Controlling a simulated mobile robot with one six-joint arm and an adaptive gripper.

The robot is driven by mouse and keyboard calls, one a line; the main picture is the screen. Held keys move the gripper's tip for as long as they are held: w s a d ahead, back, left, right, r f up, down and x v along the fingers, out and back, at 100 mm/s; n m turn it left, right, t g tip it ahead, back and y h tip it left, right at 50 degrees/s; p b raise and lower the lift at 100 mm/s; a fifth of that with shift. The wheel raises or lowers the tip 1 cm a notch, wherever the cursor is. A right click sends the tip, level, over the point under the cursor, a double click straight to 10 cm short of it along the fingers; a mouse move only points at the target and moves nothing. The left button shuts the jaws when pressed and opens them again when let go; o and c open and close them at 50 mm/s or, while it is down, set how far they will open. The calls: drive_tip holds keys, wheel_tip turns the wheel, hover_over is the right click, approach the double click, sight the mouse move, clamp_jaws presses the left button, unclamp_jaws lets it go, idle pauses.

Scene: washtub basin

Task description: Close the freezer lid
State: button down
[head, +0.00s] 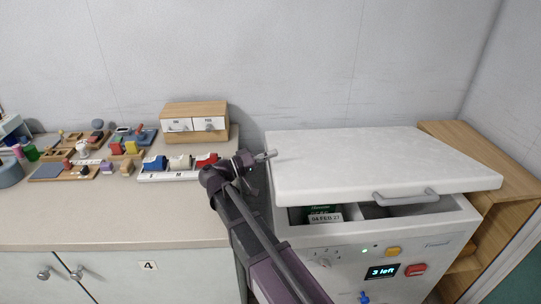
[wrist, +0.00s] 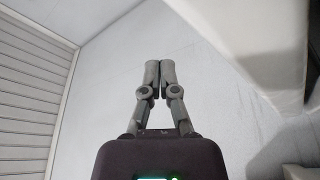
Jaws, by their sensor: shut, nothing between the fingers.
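The freezer (head: 340,258) stands at the right, a white box with a small display and buttons on its front. Its white lid (head: 380,160) is tilted partly open, with a gap along the front. A grey handle (head: 405,197) is on the lid's front edge. Through the gap I see a dark green packet with a white label (head: 325,218). My gripper (head: 272,154) is shut and empty, close to the lid's left edge in the head view; I cannot tell if it touches. In the wrist view the shut fingers (wrist: 160,64) point at the wall, and a white surface, probably the lid, is at the right.
A counter (head: 110,222) at the left holds several small items, colored blocks in a white tray (head: 170,176), and a wooden drawer box (head: 195,110). A wooden shelf (head: 480,160) stands right of the freezer. The wall is close behind.

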drive_tip(key=shift+w+r, duration=0.1)
drive_tip(key=shift+r, duration=0.4)
drive_tip(key=s+a+f+b, duration=0.1)
drive_tip(key=a+f+b, duration=0.2)
drive_tip(key=a, duration=0.6)
drive_tip(key=shift+a+f, duration=0.2)
drive_tip(key=shift+a, duration=0.05)
drive_tip(key=shift+s, duration=0.2)
